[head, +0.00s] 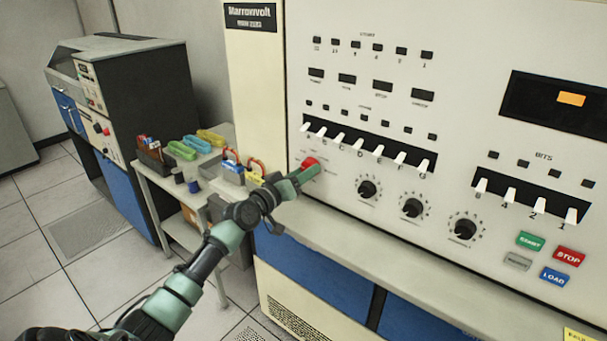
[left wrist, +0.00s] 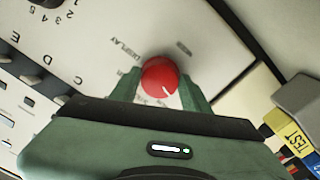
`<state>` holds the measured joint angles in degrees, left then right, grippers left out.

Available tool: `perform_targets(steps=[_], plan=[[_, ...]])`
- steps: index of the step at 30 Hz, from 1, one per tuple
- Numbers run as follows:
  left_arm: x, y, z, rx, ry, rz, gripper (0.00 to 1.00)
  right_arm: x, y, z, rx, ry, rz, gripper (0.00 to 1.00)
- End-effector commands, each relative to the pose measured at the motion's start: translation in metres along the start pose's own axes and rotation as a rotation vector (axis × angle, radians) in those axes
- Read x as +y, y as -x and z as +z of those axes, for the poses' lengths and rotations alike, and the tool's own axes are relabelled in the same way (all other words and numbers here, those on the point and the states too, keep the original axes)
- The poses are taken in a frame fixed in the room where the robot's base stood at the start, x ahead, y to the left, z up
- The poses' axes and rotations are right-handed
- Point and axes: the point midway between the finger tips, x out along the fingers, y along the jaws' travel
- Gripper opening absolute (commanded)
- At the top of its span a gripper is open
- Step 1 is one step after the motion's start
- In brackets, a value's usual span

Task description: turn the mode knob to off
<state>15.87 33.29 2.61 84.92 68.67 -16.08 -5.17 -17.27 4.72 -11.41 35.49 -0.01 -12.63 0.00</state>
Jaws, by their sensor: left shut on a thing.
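The mode knob is the red round knob (head: 309,162) on the left part of the cream panel, below the row of white switches. My left gripper (head: 308,170) reaches it from the lower left. In the left wrist view the red knob (left wrist: 160,75) sits between the two green fingers, and the gripper (left wrist: 160,88) is shut on it. A white pointer line on the knob points down and slightly right in that view. A label reading DISPLAY is beside it; another small label is too blurred to read. My right gripper is not in view.
Black dials (head: 368,188) stand right of the red knob. White switches (head: 358,145) run above it. A ledge (head: 400,245) juts out below the panel. A small table (head: 152,180) with colored items stands to the left; a yellow TEST tag (left wrist: 292,134) shows in the wrist view.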

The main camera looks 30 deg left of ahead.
Motion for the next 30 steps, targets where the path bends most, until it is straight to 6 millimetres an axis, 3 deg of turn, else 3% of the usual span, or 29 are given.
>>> perform_targets(steps=[12, 30], plan=[[0.0014, -0.0003, -0.0001, 0.000, 0.226, 0.001, 0.06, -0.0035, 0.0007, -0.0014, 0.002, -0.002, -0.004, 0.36], [0.0015, -0.0002, -0.0003, 0.000, 0.272, 0.002, 0.06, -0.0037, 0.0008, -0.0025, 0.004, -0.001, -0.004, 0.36]])
